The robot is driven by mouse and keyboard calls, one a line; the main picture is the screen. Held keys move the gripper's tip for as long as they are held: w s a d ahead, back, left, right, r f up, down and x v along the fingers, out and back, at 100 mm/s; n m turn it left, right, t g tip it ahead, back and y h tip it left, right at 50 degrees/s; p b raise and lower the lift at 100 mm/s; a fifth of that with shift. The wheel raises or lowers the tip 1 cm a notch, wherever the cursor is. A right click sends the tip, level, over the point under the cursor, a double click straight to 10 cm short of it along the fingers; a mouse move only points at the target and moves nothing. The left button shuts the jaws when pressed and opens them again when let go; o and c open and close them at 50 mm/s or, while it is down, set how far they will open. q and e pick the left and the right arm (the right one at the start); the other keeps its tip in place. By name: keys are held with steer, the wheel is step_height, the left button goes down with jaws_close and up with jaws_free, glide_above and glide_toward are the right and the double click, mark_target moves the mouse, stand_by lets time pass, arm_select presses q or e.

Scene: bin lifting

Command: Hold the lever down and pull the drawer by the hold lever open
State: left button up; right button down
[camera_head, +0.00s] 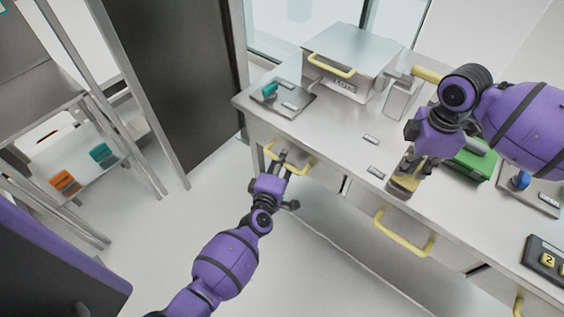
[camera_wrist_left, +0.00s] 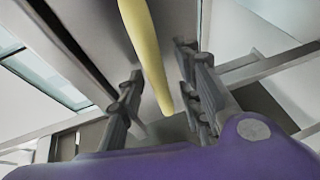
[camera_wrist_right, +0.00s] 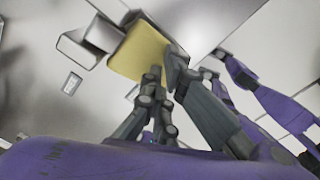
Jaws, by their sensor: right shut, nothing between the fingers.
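The drawer at the left end of the counter has a yellow bar handle (camera_head: 288,161). My left gripper (camera_head: 280,160) is at this handle with its fingers apart. In the left wrist view the yellow handle (camera_wrist_left: 147,50) runs between the two open fingers (camera_wrist_left: 160,88), with gaps on both sides. The yellow lever plate (camera_head: 402,186) is on the counter above the middle drawer. My right gripper (camera_head: 408,168) is shut, pointing down over the plate. In the right wrist view its fingertips (camera_wrist_right: 165,72) overlap the yellow plate (camera_wrist_right: 137,52); contact is unclear. The left drawer appears closed.
A grey lidded box (camera_head: 345,75) with a yellow handle stands at the back of the counter (camera_head: 330,128). A green object (camera_head: 472,160) lies beside my right arm. The middle drawer has a yellow handle (camera_head: 403,237). The floor before the drawers is clear.

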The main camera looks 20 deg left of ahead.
arm_select(q)
jaws_close()
steer(key=s+a, duration=0.2)
steer(key=s, duration=0.3)
steer(key=shift+s+a, duration=0.15)
steer(key=shift+s, duration=0.15)
jaws_free()
